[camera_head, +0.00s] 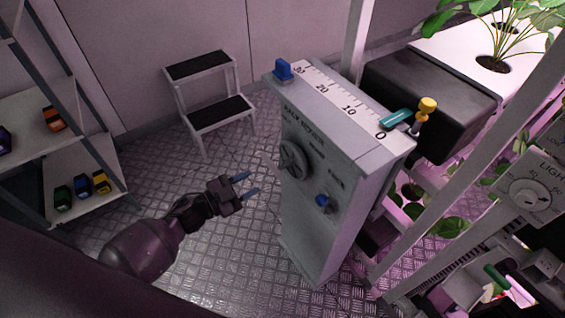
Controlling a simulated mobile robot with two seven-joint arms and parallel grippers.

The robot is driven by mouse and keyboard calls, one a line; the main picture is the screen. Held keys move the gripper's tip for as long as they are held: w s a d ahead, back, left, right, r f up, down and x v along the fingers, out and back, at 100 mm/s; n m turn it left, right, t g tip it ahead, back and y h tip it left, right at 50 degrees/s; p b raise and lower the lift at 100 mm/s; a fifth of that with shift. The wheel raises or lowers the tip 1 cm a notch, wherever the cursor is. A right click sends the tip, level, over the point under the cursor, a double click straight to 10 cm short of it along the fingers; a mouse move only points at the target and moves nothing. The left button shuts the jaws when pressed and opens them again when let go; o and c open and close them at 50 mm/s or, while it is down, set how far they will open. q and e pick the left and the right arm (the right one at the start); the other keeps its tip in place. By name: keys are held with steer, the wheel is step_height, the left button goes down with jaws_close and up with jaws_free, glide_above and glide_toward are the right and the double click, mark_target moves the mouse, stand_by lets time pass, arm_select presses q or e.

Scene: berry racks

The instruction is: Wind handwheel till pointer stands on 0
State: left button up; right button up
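The grey cabinet (335,165) stands in the middle of the view. Its round dark handwheel (295,158) is on the front face. A white scale (335,95) on the top runs from 30 at the far left end to 0 at the near right end. The teal pointer (397,118) lies at the low end of the scale, close to the 0; the exact reading is hard to tell. My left gripper (251,184) has two blue fingertips apart with nothing between them. It is left of the handwheel and clear of it. My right gripper is not in view.
A blue knob (323,203) is below right of the handwheel, and a blue block (283,69) and yellow knob (427,105) are at the cabinet's top. A step stool (202,95) stands behind left. A light panel (537,190) is right. Floor left of the cabinet is clear.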

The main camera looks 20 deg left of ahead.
mark_target(281, 167)
arm_select(q)
steer(key=x, duration=1.1)
steer(key=shift+b, duration=0.4)
steer(key=shift+c, duration=0.3)
jaws_close()
